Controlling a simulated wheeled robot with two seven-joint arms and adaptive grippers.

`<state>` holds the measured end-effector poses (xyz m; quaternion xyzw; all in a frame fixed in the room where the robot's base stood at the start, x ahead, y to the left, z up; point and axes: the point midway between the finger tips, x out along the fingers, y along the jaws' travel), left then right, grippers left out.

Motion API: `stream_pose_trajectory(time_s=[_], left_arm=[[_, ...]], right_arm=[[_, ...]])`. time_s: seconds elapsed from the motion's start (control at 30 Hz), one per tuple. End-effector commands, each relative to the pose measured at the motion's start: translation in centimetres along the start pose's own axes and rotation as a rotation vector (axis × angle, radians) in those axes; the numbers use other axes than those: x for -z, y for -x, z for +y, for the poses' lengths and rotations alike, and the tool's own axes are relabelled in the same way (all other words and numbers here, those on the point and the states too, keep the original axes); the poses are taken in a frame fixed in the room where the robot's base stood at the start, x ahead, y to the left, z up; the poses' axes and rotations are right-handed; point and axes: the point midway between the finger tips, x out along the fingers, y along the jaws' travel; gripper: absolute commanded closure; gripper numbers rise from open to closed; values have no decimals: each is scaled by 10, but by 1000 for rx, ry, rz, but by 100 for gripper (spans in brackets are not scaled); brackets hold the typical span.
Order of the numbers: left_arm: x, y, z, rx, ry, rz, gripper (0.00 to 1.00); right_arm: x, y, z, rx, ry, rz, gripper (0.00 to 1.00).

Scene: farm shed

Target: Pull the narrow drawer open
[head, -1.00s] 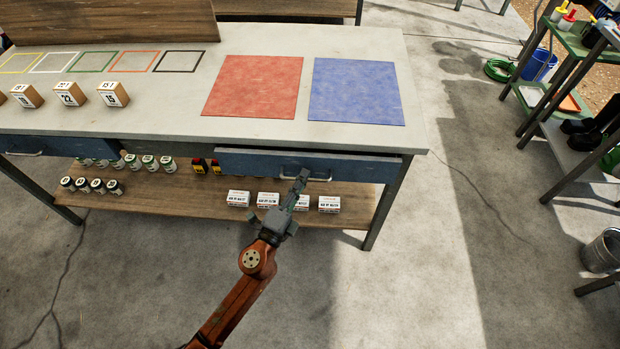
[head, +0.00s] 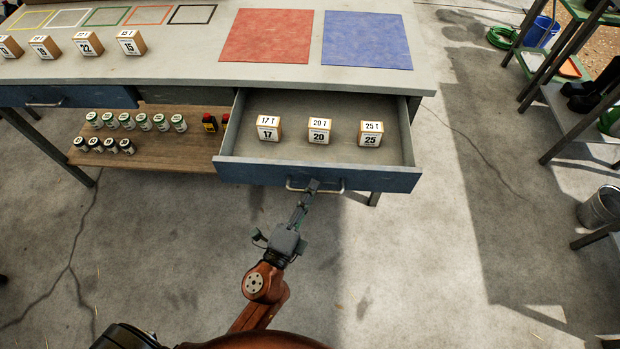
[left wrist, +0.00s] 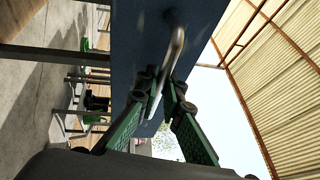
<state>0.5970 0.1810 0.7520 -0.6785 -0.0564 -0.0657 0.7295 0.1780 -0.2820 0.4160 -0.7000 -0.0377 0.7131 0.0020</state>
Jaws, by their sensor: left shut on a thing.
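The right-hand blue-fronted drawer (head: 240,170) under the table stands pulled well out, and its grey inside shows. Three numbered blocks stand in it: block 17 (head: 268,129), block 20 (head: 319,131) and block 25 (head: 370,134). My left gripper (head: 310,187) is shut on the metal bar handle (head: 334,190) at the middle of the drawer front. In the left wrist view the fingers (left wrist: 162,92) close around the handle bar (left wrist: 177,45) in front of the blue panel (left wrist: 137,45). My right gripper is not in view.
A second blue drawer (head: 75,97) at the left is closed. The tabletop (head: 190,65) bears a red mat (head: 267,36), a blue mat (head: 366,40) and several numbered blocks. Several jars stand on the lower shelf (head: 175,150). A green rack and a bucket (head: 600,207) stand at the right.

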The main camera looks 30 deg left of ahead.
Motion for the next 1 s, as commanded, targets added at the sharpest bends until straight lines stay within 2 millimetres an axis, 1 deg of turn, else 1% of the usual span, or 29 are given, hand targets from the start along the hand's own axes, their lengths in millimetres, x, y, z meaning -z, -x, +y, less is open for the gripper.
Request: stream_pose_trajectory(time_s=[0.03,0.2,0.67,0.7,0.93,1.0], left_arm=[[2,3,2,-3,3,-1,100],[7,8,0,-2,1,0,100],[9,9,-2,-1,0,2,100],[9,9,-2,-1,0,2,90],[8,10,-2,-1,0,0,74],[8,10,-2,-1,0,-1,74]], right_arm=[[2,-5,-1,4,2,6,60],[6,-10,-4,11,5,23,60],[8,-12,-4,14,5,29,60],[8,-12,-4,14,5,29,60],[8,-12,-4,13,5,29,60],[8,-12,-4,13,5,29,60]])
